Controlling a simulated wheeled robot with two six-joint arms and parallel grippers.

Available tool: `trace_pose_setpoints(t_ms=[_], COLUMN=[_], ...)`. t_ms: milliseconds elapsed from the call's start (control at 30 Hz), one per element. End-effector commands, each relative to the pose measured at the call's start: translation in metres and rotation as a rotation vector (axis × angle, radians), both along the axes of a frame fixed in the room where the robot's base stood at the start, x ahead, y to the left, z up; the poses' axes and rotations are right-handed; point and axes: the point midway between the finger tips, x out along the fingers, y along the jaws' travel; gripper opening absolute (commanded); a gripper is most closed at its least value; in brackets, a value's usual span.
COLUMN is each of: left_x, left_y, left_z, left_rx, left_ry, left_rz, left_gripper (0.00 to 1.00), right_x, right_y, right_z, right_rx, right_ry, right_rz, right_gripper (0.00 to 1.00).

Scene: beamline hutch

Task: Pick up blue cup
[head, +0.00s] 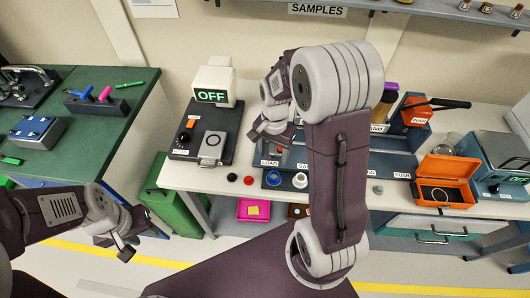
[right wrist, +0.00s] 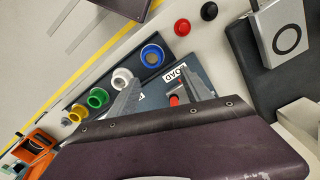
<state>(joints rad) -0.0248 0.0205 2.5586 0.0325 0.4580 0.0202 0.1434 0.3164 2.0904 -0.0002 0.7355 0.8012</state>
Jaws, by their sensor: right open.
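The blue cup (head: 273,178) stands upright on a dark strip at the front of the white bench, beside the white cup (head: 300,180). In the right wrist view the blue cup (right wrist: 152,56) lies just past the fingertips, with the white cup (right wrist: 122,78) to its lower left. My right gripper (head: 266,135) is above and behind the blue cup in the head view. Its fingers (right wrist: 160,80) are apart with no cup between them. My left gripper (head: 125,248) hangs low at the left, over the floor, away from the cups; its jaw opening is unclear.
A red knob (head: 249,180) and a black knob (head: 232,177) sit left of the blue cup. Green (right wrist: 97,98) and yellow (right wrist: 77,112) cups continue the row. An OFF device (head: 213,88) stands behind left; an orange box (head: 446,180) is at right. My right arm hides the bench's middle.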

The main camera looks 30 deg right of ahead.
Motion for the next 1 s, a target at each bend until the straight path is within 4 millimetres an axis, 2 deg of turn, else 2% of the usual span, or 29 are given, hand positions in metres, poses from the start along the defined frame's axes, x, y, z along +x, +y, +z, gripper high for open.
trace_pose_setpoints(t_ms=[200, 467, 700, 967, 1000], left_x=[-0.001, -0.001, -0.001, -0.001, -0.001], left_y=[0.000, 0.000, 0.000, 0.000, 0.000], left_z=[-0.003, -0.003, -0.002, -0.002, -0.002], left_rx=[0.000, 0.000, 0.000, 0.000, 0.000], left_ry=[0.001, 0.001, 0.001, 0.001, 0.001], left_rz=[0.000, 0.000, 0.000, 0.000, 0.000], left_gripper=[0.36, 0.36, 0.36, 0.36, 0.36], right_x=[-0.002, -0.001, 0.000, 0.001, 0.001], right_y=[0.000, 0.001, 0.002, 0.002, 0.002], right_z=[-0.032, -0.049, -0.089, -0.093, -0.093], right_rx=[0.001, 0.000, 0.000, 0.001, 0.001], right_ry=[0.004, 0.003, 0.003, -0.001, -0.001], right_rz=[0.001, 0.001, 0.001, 0.001, 0.001], right_gripper=[0.57, 0.57, 0.57, 0.57, 0.46])
